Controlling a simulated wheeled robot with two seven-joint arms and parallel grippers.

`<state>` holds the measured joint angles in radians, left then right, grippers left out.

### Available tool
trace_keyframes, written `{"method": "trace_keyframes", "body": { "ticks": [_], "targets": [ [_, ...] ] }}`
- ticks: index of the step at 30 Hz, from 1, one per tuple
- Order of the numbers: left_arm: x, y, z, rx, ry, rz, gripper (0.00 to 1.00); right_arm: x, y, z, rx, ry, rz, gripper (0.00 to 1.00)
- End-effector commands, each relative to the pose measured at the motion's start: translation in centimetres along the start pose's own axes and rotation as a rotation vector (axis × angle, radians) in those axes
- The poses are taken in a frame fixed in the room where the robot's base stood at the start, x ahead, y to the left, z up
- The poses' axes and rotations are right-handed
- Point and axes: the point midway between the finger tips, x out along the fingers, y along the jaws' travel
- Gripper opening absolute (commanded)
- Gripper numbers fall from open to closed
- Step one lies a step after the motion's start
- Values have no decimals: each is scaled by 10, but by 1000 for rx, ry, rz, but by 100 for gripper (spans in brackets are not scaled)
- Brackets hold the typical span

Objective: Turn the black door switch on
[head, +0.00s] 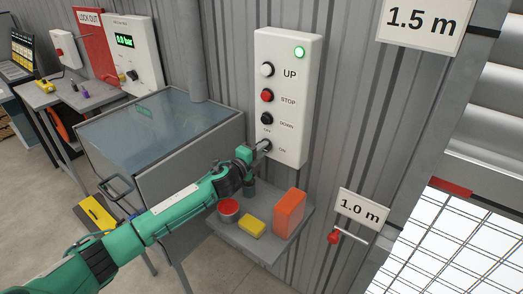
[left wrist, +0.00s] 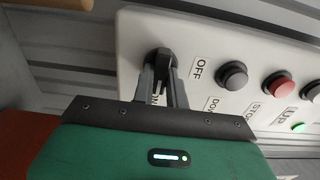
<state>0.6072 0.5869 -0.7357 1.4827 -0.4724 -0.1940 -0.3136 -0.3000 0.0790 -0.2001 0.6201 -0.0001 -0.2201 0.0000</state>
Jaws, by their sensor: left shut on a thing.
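The black door switch (left wrist: 160,60) sits at the end of the white control panel (head: 287,95), below the UP, STOP and DOWN buttons. In the left wrist view its knob lies between my fingertips, with an OFF label (left wrist: 202,70) beside it and an ON label partly hidden between the fingers. My left gripper (head: 260,150) is shut on the switch, and it also shows in the left wrist view (left wrist: 163,80). In the head view the gripper hides most of the switch. A green lamp (head: 299,52) at the panel's top is lit. My right gripper is out of view.
Below the panel a grey shelf (head: 240,239) holds a red-topped can (head: 229,209), a yellow block (head: 252,228) and an orange box (head: 289,214). A glass-topped cabinet (head: 160,130) stands left of the panel. A red-handled lever (head: 334,237) sticks out at the right.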

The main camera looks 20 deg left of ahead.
Motion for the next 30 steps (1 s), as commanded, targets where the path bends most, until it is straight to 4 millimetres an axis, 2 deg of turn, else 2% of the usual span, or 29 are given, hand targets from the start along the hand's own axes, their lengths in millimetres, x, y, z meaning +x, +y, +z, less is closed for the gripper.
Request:
{"method": "trace_keyframes", "body": {
  "ticks": [6, 7, 10, 18, 22, 26, 30],
  "targets": [
    [0, 2, -1, 2, 1, 2, 0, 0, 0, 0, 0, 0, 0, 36],
    [0, 2, -1, 2, 1, 2, 18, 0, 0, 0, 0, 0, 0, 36],
    [0, 1, -1, 1, 1, 2, 36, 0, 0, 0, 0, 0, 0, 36],
    [0, 1, 0, 0, 0, 1, 36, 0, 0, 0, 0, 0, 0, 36],
    [-7, 2, 0, 1, 1, 1, 36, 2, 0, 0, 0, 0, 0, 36],
    [-23, 3, 1, 1, 0, 2, 36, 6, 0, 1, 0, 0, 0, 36],
    [-50, 5, 0, 2, 1, 3, 36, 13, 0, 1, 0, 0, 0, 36]
  ]
}}
